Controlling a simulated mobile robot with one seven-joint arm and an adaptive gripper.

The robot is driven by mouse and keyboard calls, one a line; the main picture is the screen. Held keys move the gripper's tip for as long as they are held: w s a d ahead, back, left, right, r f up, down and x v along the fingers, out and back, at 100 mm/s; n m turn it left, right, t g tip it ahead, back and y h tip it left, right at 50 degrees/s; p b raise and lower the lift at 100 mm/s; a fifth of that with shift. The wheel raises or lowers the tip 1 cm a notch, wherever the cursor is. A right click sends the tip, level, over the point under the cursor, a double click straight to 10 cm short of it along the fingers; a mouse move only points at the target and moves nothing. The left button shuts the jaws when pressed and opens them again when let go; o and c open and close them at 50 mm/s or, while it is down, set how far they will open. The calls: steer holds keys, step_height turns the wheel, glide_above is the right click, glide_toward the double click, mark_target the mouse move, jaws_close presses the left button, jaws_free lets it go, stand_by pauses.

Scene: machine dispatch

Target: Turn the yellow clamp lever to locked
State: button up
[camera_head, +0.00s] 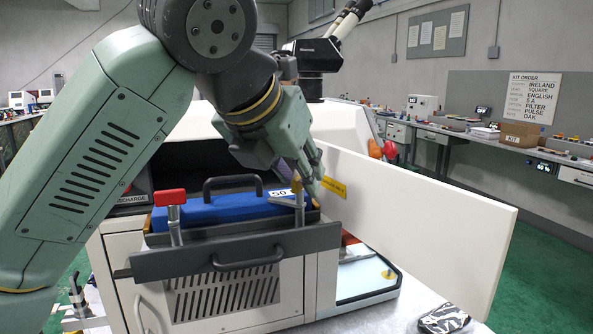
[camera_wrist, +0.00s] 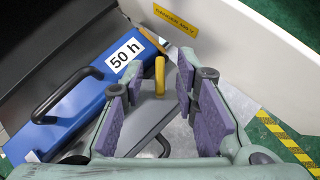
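The yellow clamp lever (camera_wrist: 159,76) stands up between the fingers of my gripper (camera_wrist: 160,88) in the wrist view. The fingers are apart, with purple pads on both sides of the lever, and I see no clear contact. The lever rises from a grey plate (camera_wrist: 150,112) beside the blue unit (camera_wrist: 66,122) labelled "50 h". In the head view, my gripper (camera_head: 310,178) reaches down to the right end of the blue unit (camera_head: 225,208), and a small yellow part of the lever (camera_head: 296,186) shows. Much of the lever is hidden there.
A red-topped clamp (camera_head: 170,198) stands at the unit's left end. A white door panel (camera_head: 420,225) with a yellow danger label (camera_wrist: 175,20) stands open close to my gripper's right. A grey front bar with a black handle (camera_head: 248,262) crosses below the unit.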

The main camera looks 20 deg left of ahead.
steer(key=shift+c, duration=0.2)
jaws_close()
stand_by(0.5)
steer(key=m+h, duration=0.1)
steer(key=m, duration=0.1)
steer(key=m+g+h, duration=0.1)
steer(key=m+h, duration=0.1)
steer(key=shift+w+a+m, duration=0.1)
steer(key=shift+a+m, duration=0.1)
steer(key=shift+m, duration=0.1)
steer(key=shift+w+a+m+g+h, duration=0.1)
steer(key=shift+m+g+h, duration=0.6)
steer(key=shift+m, duration=0.45)
steer(key=shift+a+m+g+h, duration=0.1)
steer(key=shift+m+g+h, duration=0.6)
steer(key=shift+m, duration=0.45)
